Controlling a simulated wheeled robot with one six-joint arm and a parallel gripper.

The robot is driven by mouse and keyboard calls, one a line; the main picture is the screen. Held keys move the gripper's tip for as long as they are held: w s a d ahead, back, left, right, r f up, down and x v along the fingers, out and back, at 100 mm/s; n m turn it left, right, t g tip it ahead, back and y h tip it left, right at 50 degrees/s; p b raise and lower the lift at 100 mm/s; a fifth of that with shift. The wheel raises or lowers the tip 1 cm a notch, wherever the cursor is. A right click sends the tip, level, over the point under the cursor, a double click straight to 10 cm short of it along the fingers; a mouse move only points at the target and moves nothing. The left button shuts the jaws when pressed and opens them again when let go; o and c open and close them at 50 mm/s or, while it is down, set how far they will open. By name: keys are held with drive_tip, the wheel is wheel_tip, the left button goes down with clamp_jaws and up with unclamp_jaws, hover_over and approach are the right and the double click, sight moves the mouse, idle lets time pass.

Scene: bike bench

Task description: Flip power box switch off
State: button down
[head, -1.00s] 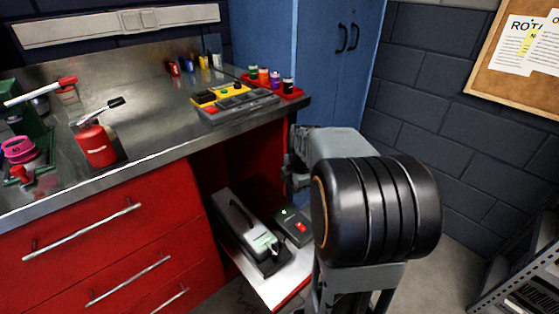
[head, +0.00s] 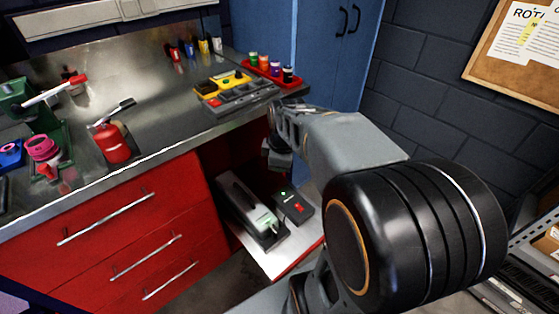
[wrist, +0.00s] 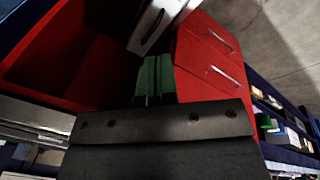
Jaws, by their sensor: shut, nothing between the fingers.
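The power box (head: 294,208) is a small dark box on a white pull-out shelf low in the open bay of the red bench. A red switch (head: 299,207) and a small lit green light (head: 283,194) show on its top. The switch's exact tilt is too small to tell. My gripper (head: 278,157) is above and slightly left of the box in the head view, apart from it. Its fingertips are hard to make out there. In the wrist view, its green-padded fingers (wrist: 154,77) are together and empty. I cannot make out the box in the wrist view.
A long dark device with a pale front (head: 250,212) stands left of the box on the shelf (head: 275,262). The bench top (head: 165,120) overhangs the bay. Red drawers (head: 135,235) are left of it. A blue cabinet (head: 325,60) stands behind.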

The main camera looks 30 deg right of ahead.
idle(0.3)
drive_tip(key=n+b, duration=0.9)
drive_tip(key=b, duration=0.3)
hover_over(298, 205)
drive_tip(key=s, duration=0.2)
wheel_tip(298, 205, down, 18)
drive_tip(key=shift+g, duration=0.4)
drive_tip(key=shift+d, duration=0.1)
drive_tip(key=f+b, duration=0.1)
drive_tip(key=f, duration=0.3)
drive_tip(key=w+f+b, duration=0.1)
drive_tip(key=f+b, duration=0.1)
drive_tip(key=f, duration=0.3)
drive_tip(key=f+b, duration=0.2)
drive_tip(key=f, duration=0.3)
drive_tip(key=shift+w, duration=0.35)
